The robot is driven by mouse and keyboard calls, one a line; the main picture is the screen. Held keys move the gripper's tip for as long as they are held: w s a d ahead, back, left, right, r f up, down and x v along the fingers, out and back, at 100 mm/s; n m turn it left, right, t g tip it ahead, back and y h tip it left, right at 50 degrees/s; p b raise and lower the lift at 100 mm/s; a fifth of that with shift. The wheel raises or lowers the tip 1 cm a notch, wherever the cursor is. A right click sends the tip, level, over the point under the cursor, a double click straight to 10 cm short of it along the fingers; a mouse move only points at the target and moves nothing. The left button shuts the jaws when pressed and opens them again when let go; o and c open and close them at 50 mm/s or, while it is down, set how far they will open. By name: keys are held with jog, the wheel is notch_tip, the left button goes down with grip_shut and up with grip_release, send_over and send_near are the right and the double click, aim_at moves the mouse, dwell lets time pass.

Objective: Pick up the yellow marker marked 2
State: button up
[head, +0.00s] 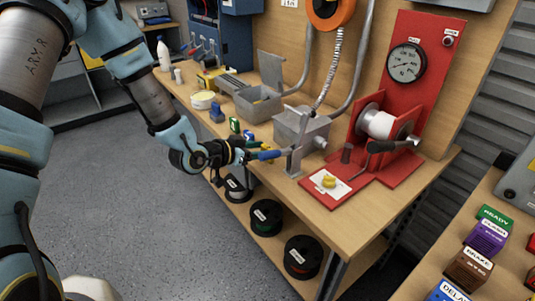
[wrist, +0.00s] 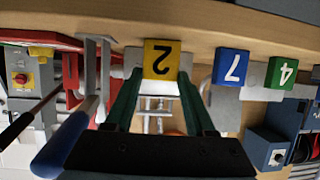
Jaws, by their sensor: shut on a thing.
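The yellow marker (wrist: 161,60) with a black 2 shows upside down in the wrist view, between the fingertips of my gripper (wrist: 160,76). The two green-padded fingers close on its sides. In the head view my gripper (head: 250,151) is at the bench's front edge, and a small yellow part of the marker (head: 265,146) shows just beyond it. I cannot tell whether the marker is clear of the bench top.
A blue marker 7 (wrist: 230,67) and a green marker 4 (wrist: 281,72) stand beside the yellow one. A blue-handled lever (wrist: 61,145) is close to my gripper. The red winder stand (head: 400,90) and grey box (head: 301,128) are on the bench (head: 352,213).

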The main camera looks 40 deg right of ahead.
jog(key=shift+c, duration=0.4)
